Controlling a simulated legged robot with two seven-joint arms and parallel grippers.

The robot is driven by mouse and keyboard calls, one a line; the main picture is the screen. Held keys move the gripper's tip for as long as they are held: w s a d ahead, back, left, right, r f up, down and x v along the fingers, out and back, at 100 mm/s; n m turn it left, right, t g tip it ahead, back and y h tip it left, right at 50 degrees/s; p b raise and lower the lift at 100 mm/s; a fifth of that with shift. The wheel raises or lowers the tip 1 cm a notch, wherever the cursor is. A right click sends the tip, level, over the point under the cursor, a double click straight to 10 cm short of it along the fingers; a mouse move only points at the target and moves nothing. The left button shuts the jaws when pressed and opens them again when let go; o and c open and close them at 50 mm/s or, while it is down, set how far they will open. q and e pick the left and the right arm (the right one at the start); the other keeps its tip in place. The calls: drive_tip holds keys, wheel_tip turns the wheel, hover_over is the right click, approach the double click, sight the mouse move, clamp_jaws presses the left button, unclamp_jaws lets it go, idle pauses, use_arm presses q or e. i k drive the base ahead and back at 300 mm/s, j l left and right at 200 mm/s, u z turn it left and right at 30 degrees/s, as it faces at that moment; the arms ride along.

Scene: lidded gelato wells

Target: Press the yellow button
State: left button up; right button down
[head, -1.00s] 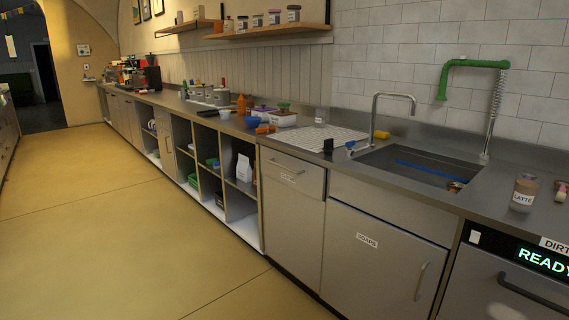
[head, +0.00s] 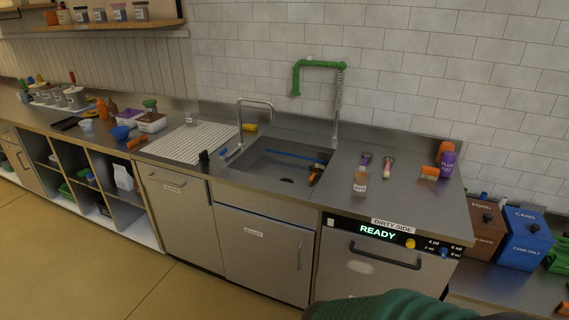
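The yellow button (head: 410,244) is a small round knob on the black front panel of the dishwasher (head: 340,268), right of the lit green READY display (head: 378,232). A blue button (head: 443,252) sits to its right on the same panel. A dark green rounded shape, which seems to be part of my own body, covers the lower part of the dishwasher door. Neither of my grippers shows in the head view.
A sink (head: 275,163) with a tall tap lies left of the dishwasher. FOOD (head: 484,228) and CANS (head: 524,238) bins are at the right. The floor at lower left is clear.

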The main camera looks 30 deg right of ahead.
sight(410, 243)
drive_tip(key=z, duration=1.8)
